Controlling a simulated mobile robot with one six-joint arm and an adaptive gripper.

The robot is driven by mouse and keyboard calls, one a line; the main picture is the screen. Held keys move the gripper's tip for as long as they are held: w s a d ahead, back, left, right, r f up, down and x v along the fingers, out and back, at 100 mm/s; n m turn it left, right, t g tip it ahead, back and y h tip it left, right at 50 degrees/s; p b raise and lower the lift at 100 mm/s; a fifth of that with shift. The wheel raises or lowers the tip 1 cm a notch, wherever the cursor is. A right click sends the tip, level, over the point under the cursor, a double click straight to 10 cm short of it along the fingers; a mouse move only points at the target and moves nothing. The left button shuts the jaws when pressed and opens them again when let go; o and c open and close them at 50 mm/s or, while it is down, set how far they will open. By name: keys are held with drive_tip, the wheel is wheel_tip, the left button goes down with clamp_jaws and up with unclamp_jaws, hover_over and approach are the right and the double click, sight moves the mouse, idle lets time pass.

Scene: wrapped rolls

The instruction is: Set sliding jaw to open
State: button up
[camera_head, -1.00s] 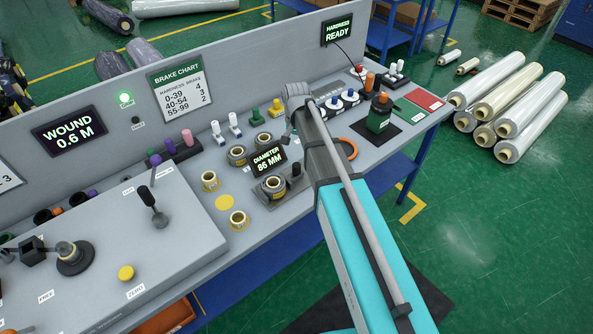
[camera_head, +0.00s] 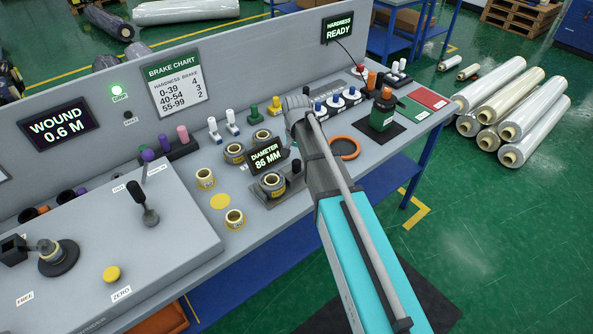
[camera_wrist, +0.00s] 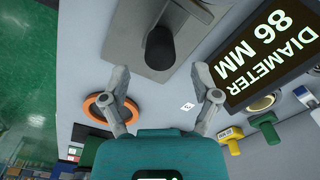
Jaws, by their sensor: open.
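The diameter gauge has a grey base plate (camera_wrist: 128,30) and a black upright knob (camera_wrist: 160,46), which I take to be the sliding jaw. In the head view the gauge stands on the bench with a roll (camera_head: 272,184) in it and the dark knob (camera_head: 296,167) at its right. Its display (camera_head: 266,156) reads 86 MM. My gripper (camera_wrist: 162,82) is open and empty, with its fingertips on either side of the knob's line and a little short of it in the wrist view. I cannot tell the height gap. In the head view my arm hides the fingers.
An orange ring (camera_head: 344,148) lies on the bench right of my arm; it is beside my left finger in the wrist view. Small rolls (camera_head: 235,218) and a yellow disc (camera_head: 220,201) lie left of the gauge.

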sight(297, 161)
drive_tip(key=shift+f+b, duration=2.2)
drive_tip(key=shift+f, duration=0.3)
drive_tip(key=shift+c, duration=0.3)
drive_tip(key=shift+d, duration=0.1)
clamp_jaws()
